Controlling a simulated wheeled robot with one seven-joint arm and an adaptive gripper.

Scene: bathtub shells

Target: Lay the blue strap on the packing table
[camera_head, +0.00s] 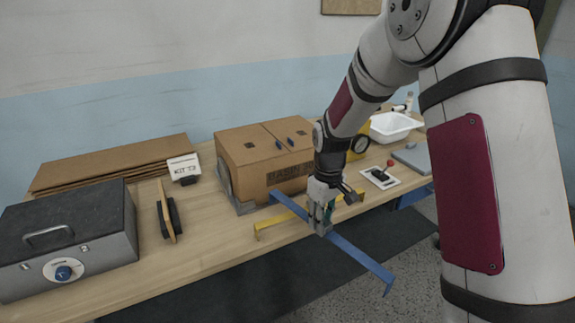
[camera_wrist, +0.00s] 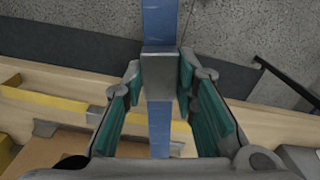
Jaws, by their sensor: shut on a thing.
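The blue strap (camera_head: 357,257) is a long flat bar with bent ends. My gripper (camera_head: 320,215) is shut on it near its middle, at a grey block-like section, which shows between the fingers in the wrist view (camera_wrist: 158,78). The strap slants across the front edge of the packing table (camera_head: 200,248). One end is near the cardboard box and the other hangs out over the floor. From these views I cannot tell whether the strap touches the table. A yellow strap (camera_head: 273,223) lies behind and below it, partly hidden by my gripper.
A cardboard box (camera_head: 262,160) stands behind the strap. A grey toolbox (camera_head: 65,235), a brush (camera_head: 168,212), a small label stand (camera_head: 184,168) and flat cardboard (camera_head: 110,167) are to the left.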

